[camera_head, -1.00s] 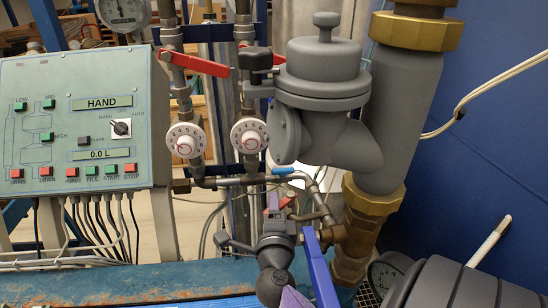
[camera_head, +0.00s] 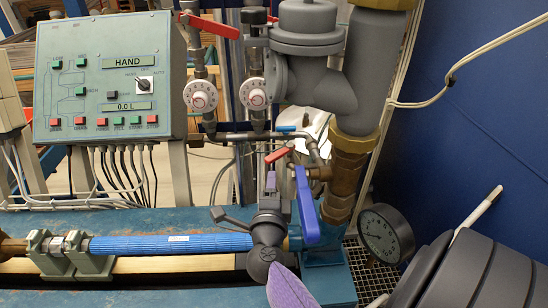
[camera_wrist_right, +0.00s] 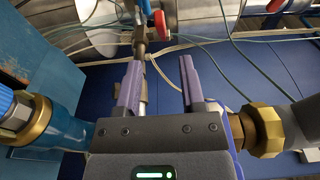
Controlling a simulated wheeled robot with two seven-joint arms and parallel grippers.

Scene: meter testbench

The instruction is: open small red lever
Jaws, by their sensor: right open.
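The small red lever (camera_head: 278,155) sits on the thin pipework below the two white dials in the head view. My right gripper (camera_head: 277,175) is just below it, fingers pointing up, apparently apart from it. In the right wrist view, the open purple fingers (camera_wrist_right: 158,85) have a wide gap, with a pipe (camera_wrist_right: 142,50) showing between and beyond them. A red piece (camera_wrist_right: 161,25), possibly the lever, lies beyond the fingertips. Contact cannot be judged there.
A blue handle (camera_head: 306,205) hangs close right of my right gripper. A larger red lever (camera_head: 210,26) is higher up. A small blue lever (camera_head: 285,128) is above the small red one. A pressure gauge (camera_head: 385,234) stands at right; a control box (camera_head: 110,75) at left.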

